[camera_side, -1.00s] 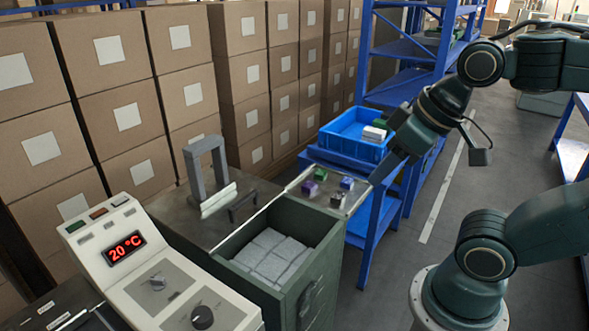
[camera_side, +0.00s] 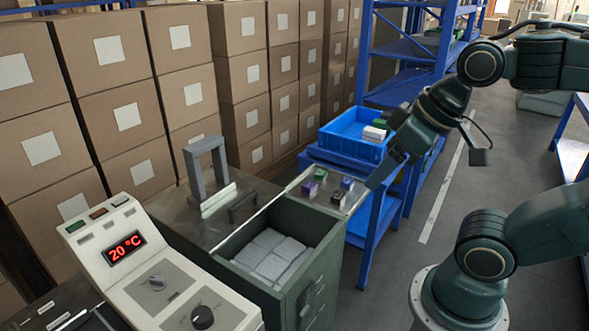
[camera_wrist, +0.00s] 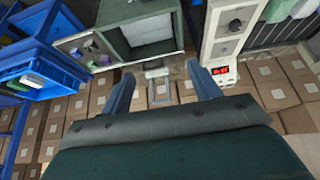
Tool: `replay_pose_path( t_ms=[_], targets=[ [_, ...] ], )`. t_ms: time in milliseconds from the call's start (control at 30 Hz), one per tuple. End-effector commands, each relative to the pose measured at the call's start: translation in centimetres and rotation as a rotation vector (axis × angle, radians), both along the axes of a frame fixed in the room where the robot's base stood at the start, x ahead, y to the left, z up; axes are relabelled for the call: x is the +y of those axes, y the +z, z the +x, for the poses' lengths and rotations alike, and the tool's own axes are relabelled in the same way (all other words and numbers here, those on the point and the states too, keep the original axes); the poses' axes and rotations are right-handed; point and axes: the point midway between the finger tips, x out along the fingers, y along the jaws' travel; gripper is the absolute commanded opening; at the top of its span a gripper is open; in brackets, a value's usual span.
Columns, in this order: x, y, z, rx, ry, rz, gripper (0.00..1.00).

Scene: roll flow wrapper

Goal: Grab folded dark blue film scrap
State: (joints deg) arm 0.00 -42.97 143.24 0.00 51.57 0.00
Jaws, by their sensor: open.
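Several small scraps lie on a flat, light-rimmed tray (camera_side: 325,206) beside the open bin. A dark blue one (camera_side: 347,183), probably the folded film scrap, is on the tray's right side. Its folds are too small to make out. A purple scrap (camera_side: 309,188), a green-topped one (camera_side: 320,174) and a dark purplish one (camera_side: 337,198) lie near it. My gripper (camera_side: 374,184) is just right of the tray and above its level, apart from the scraps. In the wrist view my gripper (camera_wrist: 164,84) is open with nothing between its fingers.
An open bin (camera_side: 318,249) of pale blocks adjoins the tray. A grey arch (camera_side: 207,160) and a control panel reading 20 °C (camera_side: 150,262) stand left. A blue crate (camera_side: 350,145) sits on a shelf behind. Stacked cartons (camera_side: 240,75) line the back.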

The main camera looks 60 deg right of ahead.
Motion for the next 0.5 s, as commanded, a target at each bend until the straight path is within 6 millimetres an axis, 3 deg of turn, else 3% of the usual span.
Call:
replay_pose_path(
  t_ms=[267, 500],
  targets=[
    [-0.1, 0.1, 0.1, 0.001, -0.005, 0.001, 0.62],
    [-0.8, 1.0, 1.9, 0.024, -0.066, 0.015, 0.62]
  ],
)
